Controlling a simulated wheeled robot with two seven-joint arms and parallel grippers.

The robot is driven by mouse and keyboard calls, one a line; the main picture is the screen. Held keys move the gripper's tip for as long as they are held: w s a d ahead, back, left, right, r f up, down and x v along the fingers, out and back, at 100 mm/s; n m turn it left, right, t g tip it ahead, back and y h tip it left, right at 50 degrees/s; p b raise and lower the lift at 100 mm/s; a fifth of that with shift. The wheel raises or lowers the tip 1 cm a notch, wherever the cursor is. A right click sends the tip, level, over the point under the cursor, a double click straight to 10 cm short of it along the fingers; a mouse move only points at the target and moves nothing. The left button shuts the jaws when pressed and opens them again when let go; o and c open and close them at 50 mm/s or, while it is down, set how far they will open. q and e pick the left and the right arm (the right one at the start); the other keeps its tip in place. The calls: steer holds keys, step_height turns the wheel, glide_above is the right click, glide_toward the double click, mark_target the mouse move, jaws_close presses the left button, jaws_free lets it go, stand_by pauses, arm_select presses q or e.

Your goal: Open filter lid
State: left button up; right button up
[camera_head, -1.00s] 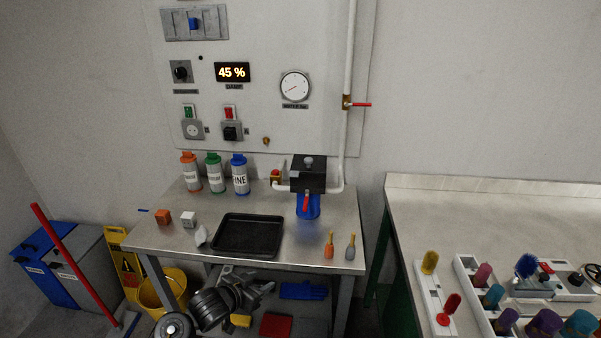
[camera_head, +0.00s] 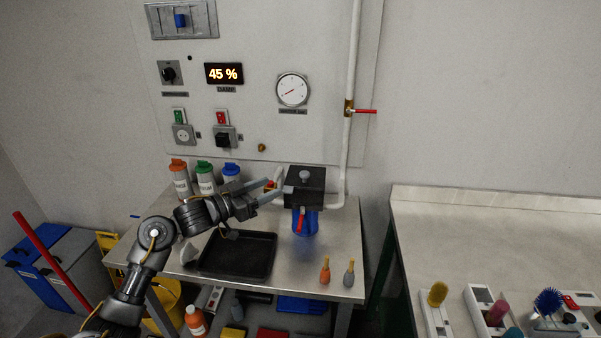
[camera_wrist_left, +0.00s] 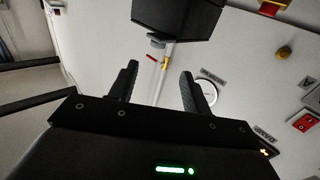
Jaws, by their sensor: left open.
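The filter has a black box-shaped lid (camera_head: 317,183) with a grey round knob (camera_head: 305,174) on top. Below it hang a blue bowl (camera_head: 309,224) and a red handle (camera_head: 300,220). My left gripper (camera_head: 279,186) is open and empty, its fingers pointing at the left side of the lid. In the head view I cannot tell whether a finger touches it. In the left wrist view, the fingers (camera_wrist_left: 160,82) are apart with nothing between them. The black lid (camera_wrist_left: 180,15) and its knob (camera_wrist_left: 157,39) are beyond the fingertips there. My right gripper is out of view.
A black tray (camera_head: 268,257) lies on the steel table below my left arm. Several labelled bottles (camera_head: 206,183) stand behind the arm. A white pipe with a red valve lever (camera_head: 366,111) rises behind the filter.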

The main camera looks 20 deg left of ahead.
mark_target(301, 175)
arm_select(q)
steer(key=p+x, duration=0.1)
steer(key=x, duration=0.3)
steer(key=p+x, duration=0.1)
steer(key=x, duration=0.4)
steer(key=shift+d+r, duration=0.2)
steer(key=shift+d, duration=0.1)
steer(key=shift+w+d+f, duration=0.15)
steer(key=shift+w+d, duration=0.15)
steer(key=shift+w, duration=0.2)
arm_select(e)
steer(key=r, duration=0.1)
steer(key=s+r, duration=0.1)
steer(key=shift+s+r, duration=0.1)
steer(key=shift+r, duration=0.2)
arm_select(q)
steer(key=shift+c, duration=0.8)
jaws_close()
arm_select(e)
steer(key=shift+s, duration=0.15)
